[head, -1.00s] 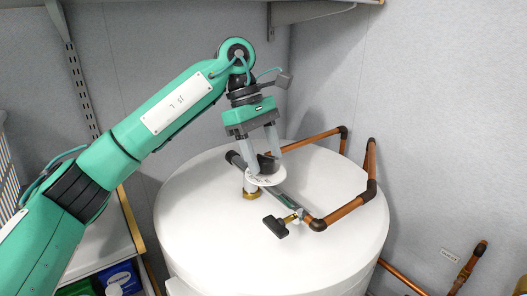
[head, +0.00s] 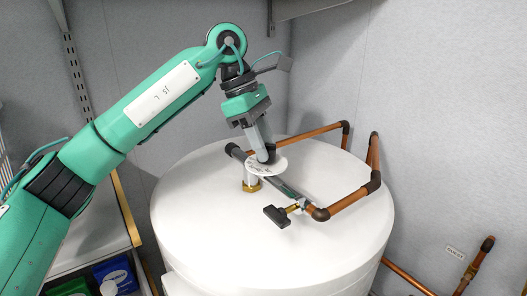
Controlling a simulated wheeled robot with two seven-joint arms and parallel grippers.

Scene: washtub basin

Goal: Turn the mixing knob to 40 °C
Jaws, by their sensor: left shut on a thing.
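The mixing knob (head: 271,150) is a small dark knob above a round white dial plate (head: 268,167), on the valve piping on top of the white tank. My left gripper (head: 265,155) points down from above and is shut on the knob. Its fingers hide part of the knob. The dial carries small marks that are too small to read, so I cannot tell the set temperature. My right gripper is not in view.
Copper pipes (head: 352,199) run behind and to the right of the dial. A black lever handle (head: 277,216) with a brass stem sits in front. The white tank top (head: 220,240) is bare at the front. A shelf with boxes stands at lower left.

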